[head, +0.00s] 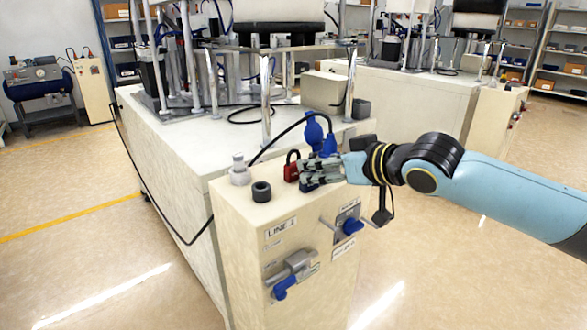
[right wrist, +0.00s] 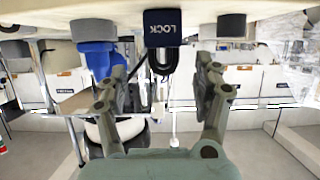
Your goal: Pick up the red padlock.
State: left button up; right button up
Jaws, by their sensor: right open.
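The red padlock (head: 291,172) stands on top of the beige cabinet (head: 240,212), its dark shackle upward. In the head view my right gripper (head: 308,173) reaches in from the right, its fingers beside the padlock and partly covering it. In the right wrist view, which looks upside down, a lock body (right wrist: 162,28) marked LOCK appears dark blue, with a dark shackle below it. My open right gripper (right wrist: 160,95) has one finger on each side of the shackle, with visible gaps. My left gripper is not in view.
Blue connectors (head: 314,131) stand just behind the padlock. A black cable arcs over the cabinet top. Blue-handled switches (head: 282,288) stick out from the front.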

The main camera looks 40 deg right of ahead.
aim_at(294, 164)
jog(key=b+x, duration=0.1)
jog(key=x, duration=0.3)
jog(key=shift+w+f+b, duration=0.1)
jog(key=shift+f+b, duration=0.05)
jog(key=shift+b, duration=0.15)
jog(key=shift+w+a+f, duration=0.15)
jog(key=shift+w+f, duration=0.05)
jog(key=shift+w, duration=0.4)
jog(key=b+x, duration=0.1)
jog(key=x, duration=0.2)
jog(key=shift+w+a+f+b, duration=0.2)
jog(key=shift+w+f+b, duration=0.05)
jog(key=shift+w+b, duration=0.15)
jog(key=shift+w, duration=0.2)
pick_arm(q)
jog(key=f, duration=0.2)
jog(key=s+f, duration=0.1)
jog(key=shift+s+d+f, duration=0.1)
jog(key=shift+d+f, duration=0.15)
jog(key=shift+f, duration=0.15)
pick_arm(e)
jog(key=shift+c, duration=0.4)
grip_shut()
jog(key=shift+r, duration=0.1)
